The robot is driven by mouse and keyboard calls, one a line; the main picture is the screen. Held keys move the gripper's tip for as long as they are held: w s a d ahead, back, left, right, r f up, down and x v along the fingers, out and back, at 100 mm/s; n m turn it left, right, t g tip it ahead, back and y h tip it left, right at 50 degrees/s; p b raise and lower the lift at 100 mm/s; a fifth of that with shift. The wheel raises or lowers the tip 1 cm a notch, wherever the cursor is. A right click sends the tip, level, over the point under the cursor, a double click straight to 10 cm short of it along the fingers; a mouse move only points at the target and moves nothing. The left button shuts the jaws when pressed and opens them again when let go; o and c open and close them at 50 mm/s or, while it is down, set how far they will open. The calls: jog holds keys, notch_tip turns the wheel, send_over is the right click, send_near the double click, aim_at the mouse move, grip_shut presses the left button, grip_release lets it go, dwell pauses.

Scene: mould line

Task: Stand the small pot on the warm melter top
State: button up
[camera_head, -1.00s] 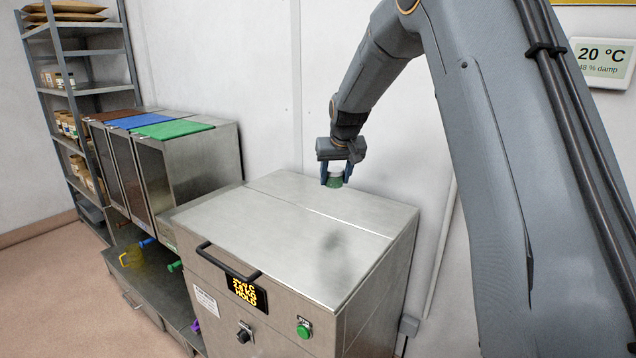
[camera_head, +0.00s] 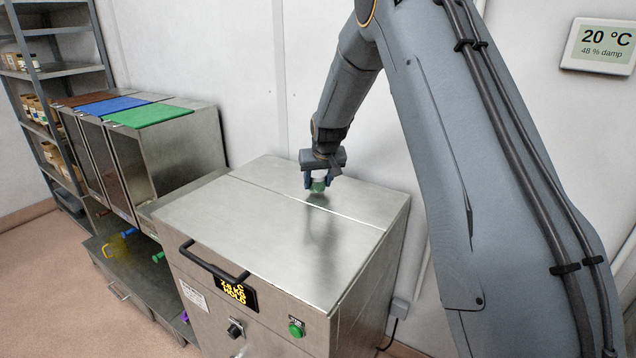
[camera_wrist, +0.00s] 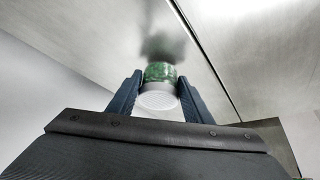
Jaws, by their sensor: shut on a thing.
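The small pot (camera_head: 318,184) is green with a pale lid, and my gripper (camera_head: 317,180) is shut on it. In the wrist view the pot (camera_wrist: 160,73) sits between the two dark blue fingers of my gripper (camera_wrist: 158,92), its pale lid toward the camera. The pot is above the back part of the melter top (camera_head: 270,225), a bare steel lid with a seam across it. A soft shadow lies on the steel near the pot. I cannot tell whether the pot touches the top.
The melter front has a handle (camera_head: 214,263), a lit display (camera_head: 234,291) and a green button (camera_head: 296,329). Steel tanks with brown, blue and green (camera_head: 150,116) tops stand left. A shelf rack (camera_head: 55,75) stands beyond. The front of the melter top is clear.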

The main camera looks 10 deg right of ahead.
jog(key=shift+f, duration=0.55)
jog(key=shift+f, duration=0.1)
jog(key=o, duration=1.1)
jog(key=b+v, duration=0.2)
jog(key=v, duration=1)
jog(key=shift+b, duration=0.35)
jog(key=shift+s, duration=0.15)
